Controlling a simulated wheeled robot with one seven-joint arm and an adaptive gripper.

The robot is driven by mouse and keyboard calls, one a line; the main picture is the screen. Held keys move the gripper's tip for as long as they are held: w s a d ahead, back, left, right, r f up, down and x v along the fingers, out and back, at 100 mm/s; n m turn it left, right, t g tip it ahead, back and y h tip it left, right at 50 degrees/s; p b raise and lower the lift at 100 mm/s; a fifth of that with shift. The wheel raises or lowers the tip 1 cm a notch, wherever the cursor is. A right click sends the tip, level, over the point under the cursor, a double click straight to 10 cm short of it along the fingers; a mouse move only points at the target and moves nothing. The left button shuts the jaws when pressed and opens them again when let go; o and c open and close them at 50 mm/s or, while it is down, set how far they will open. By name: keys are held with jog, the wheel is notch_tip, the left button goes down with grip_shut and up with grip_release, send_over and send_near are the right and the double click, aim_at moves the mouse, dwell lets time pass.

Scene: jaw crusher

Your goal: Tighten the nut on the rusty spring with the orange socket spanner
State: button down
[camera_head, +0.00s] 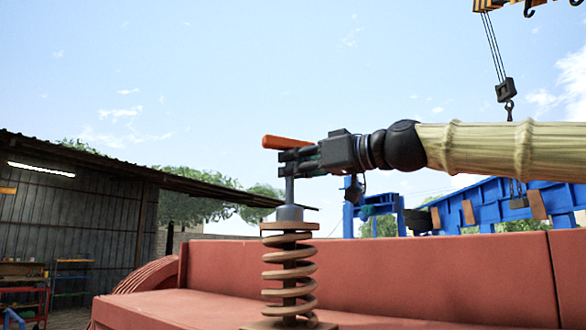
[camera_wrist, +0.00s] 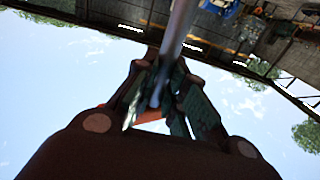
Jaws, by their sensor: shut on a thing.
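The orange socket spanner (camera_head: 287,142) has an orange handle on top and a grey shaft. My gripper (camera_head: 290,160) is shut on it just below the handle. The shaft runs straight down to a dark grey socket (camera_head: 289,212), which sits at the top of the rusty spring (camera_head: 289,270). The nut is hidden, and I cannot tell whether the socket is fully seated on it. The spring stands upright on the red machine. In the wrist view the grey shaft (camera_wrist: 178,35) passes between my fingers, with a bit of orange handle (camera_wrist: 150,116) behind them.
The red crusher body (camera_head: 400,275) lies behind and beside the spring. A blue steel frame (camera_head: 490,205) stands at the right. A crane hook (camera_head: 507,92) hangs at the upper right. A dark shed (camera_head: 75,205) is at the left. The air above the spanner is clear.

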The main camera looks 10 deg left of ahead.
jog(key=shift+m+t+h+b, duration=0.5)
jog(key=shift+m+t+h, duration=0.5)
jog(key=shift+t, duration=0.7)
jog(key=shift+d+g+y, duration=0.1)
jog(key=shift+g+y, duration=0.4)
jog(key=c, duration=1.6)
grip_release()
jog(key=shift+o, duration=1.1)
jog(key=shift+w, duration=0.15)
jog(key=shift+s, duration=0.2)
jog(key=v, duration=1.2)
